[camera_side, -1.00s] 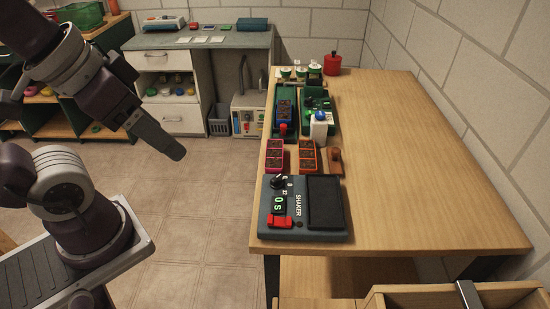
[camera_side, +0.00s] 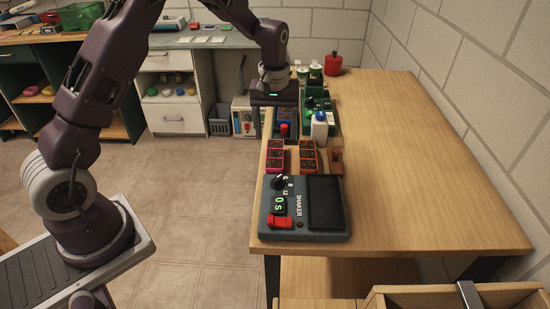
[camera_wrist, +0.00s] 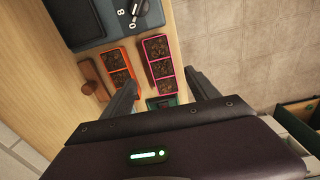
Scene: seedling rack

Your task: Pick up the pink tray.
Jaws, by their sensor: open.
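The pink tray (camera_side: 275,152) lies near the left edge of the wooden table, left of an orange tray (camera_side: 308,153). It is a small compartmented tray with dark soil, and it shows in the wrist view (camera_wrist: 160,58) too. My gripper (camera_side: 274,120) hangs over the table's left edge, behind the pink tray in the side view. In the wrist view my gripper (camera_wrist: 162,92) is open and empty, its fingers apart. The pink tray lies beyond the fingertips, roughly between their lines, and nothing touches it visibly. The fingertips are hard to make out in the side view.
A shaker (camera_side: 283,238) with a dial and dark pad stands in front of the trays. A brown wooden block (camera_side: 336,158), a white bottle with a blue cap (camera_side: 320,126) and a green device (camera_side: 316,100) are close by. The table's right half is clear.

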